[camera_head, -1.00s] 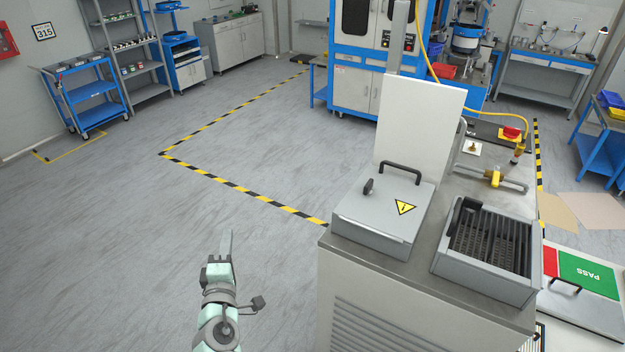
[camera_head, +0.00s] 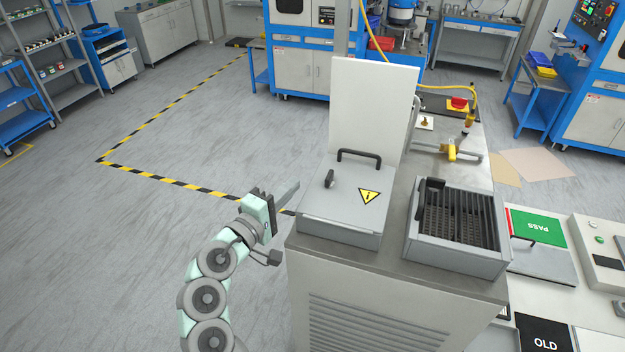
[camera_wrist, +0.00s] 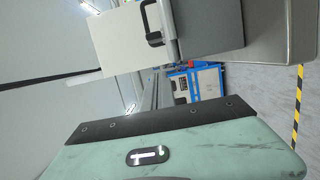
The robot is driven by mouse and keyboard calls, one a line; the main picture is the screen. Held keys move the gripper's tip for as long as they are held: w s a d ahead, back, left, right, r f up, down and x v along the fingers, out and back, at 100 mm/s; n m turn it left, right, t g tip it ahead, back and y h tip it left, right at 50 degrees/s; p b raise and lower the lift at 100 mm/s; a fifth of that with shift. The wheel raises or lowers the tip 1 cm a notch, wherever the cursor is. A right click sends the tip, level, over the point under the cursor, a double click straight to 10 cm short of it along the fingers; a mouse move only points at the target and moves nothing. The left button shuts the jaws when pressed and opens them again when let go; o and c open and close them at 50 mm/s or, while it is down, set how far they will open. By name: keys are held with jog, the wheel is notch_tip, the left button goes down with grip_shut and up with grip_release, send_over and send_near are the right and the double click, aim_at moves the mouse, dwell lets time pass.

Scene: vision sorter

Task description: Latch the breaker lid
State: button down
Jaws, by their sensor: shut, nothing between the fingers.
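The breaker lid (camera_head: 340,205) is the grey top of a box on the cabinet, with a yellow warning triangle. It lies down flat, and no gap shows under it. A black handle (camera_head: 358,156) rises at its back; it also shows in the wrist view (camera_wrist: 153,22). A small dark latch knob (camera_head: 329,179) stands upright on the lid's left part. I cannot tell whether it is latched. My gripper (camera_head: 290,192) is shut and empty, left of the box and apart from it, pointing right toward it.
A white upright panel (camera_head: 372,105) stands behind the lid. A grey slotted tray box (camera_head: 455,262) sits to its right on the cabinet top (camera_head: 395,262). The floor left of the cabinet is clear.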

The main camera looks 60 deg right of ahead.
aim_at(312, 191)
jog(key=s+d+p, duration=0.1)
jog(key=s+d, duration=0.1)
jog(key=d, duration=0.1)
jog(key=shift+s+d+p, duration=0.15)
jog(key=shift+s+p, duration=0.1)
jog(key=shift+p, duration=0.15)
jog(key=shift+s+d, duration=0.15)
jog(key=shift+s, duration=0.55)
jog(key=shift+w, duration=0.1)
